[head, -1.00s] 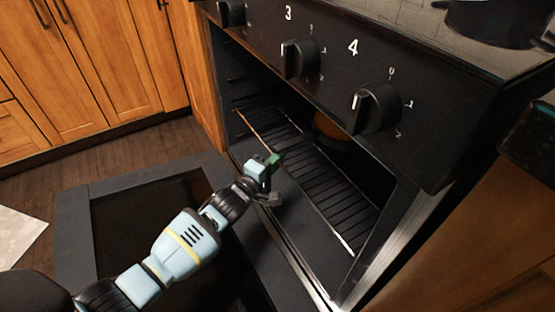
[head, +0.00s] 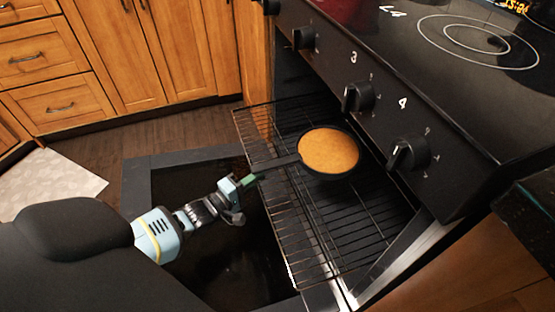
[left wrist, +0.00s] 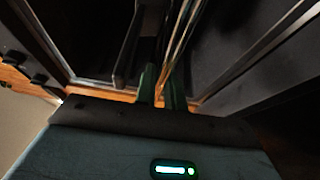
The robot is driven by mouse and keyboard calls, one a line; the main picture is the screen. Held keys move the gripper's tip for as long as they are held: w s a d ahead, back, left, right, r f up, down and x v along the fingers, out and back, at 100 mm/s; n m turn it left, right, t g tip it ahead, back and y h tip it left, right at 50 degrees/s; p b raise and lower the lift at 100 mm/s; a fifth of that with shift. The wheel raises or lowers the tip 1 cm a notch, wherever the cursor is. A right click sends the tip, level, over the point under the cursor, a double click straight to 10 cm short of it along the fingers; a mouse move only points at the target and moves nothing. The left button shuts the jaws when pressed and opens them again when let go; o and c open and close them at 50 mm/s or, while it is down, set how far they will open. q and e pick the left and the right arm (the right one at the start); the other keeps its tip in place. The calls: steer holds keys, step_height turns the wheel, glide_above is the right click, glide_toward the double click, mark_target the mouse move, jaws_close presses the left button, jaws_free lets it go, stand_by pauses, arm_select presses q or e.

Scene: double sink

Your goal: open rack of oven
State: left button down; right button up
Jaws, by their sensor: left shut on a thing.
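The wire oven rack (head: 345,232) sticks well out of the oven over the lowered door. A dark pan with an orange-brown filling (head: 328,151) rests on it, its handle (head: 277,164) pointing left towards the rack's front edge. My left gripper (head: 249,180) is at that front edge, close to the handle's end. In the left wrist view the green fingers (left wrist: 162,88) close around the rack's thin wires (left wrist: 181,38), with a dark bar, apparently the handle, beside them on the left. The exact contact is small and partly hidden. My right gripper is not in view.
The oven door (head: 137,185) lies open below the rack. The knobbed control panel (head: 358,97) and black cooktop (head: 470,75) overhang on the right. Wooden cabinets (head: 165,45) stand behind. Bare floor and a pale mat (head: 50,183) lie to the left.

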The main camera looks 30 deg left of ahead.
arm_select(q)
steer(key=shift+s+a+p, duration=0.2)
steer(key=shift+s+a, duration=0.65)
steer(key=shift+s, duration=0.25)
steer(key=shift+s+a+p, duration=0.15)
steer(key=shift+s+a, duration=0.65)
steer(key=shift+s, duration=0.25)
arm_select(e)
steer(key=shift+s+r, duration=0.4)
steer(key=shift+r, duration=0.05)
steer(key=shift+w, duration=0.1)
arm_select(q)
steer(key=c, duration=1.6)
jaws_free()
steer(key=shift+o, duration=0.6)
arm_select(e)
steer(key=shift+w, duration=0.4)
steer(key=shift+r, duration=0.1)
